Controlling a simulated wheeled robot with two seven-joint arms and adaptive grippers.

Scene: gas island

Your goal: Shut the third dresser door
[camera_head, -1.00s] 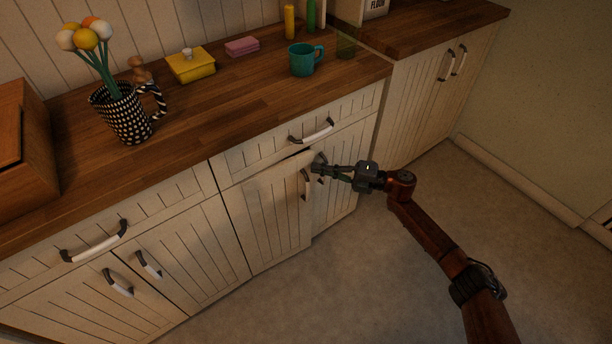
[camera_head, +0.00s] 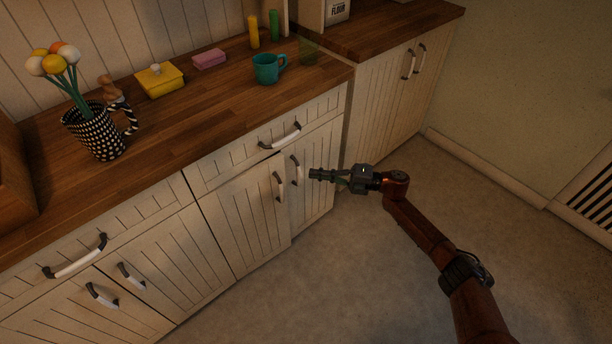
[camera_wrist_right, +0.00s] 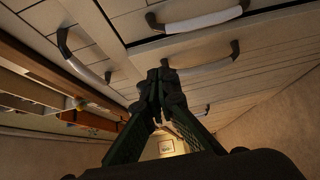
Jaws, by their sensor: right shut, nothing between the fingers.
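The third dresser door (camera_head: 245,215) is a cream panelled door in the right half of the lower cabinet. It has a dark-ended white handle (camera_head: 279,187) near its right edge. It looks nearly flush; a small step at its lower right corner leaves unclear whether it is fully shut. The fourth door (camera_head: 318,178) beside it looks shut. My right gripper (camera_head: 313,174) is shut and empty, in front of the fourth door, right of both handles. In the right wrist view my gripper's fingertips (camera_wrist_right: 160,80) are together near the handles. My left gripper is not in view.
A drawer (camera_head: 262,142) above the doors is shut. The wooden counter (camera_head: 185,130) holds a teal mug (camera_head: 267,68), a yellow box (camera_head: 160,82) and a spotted vase (camera_head: 95,132). Another cabinet (camera_head: 392,95) stands at right. The floor (camera_head: 360,270) in front is clear.

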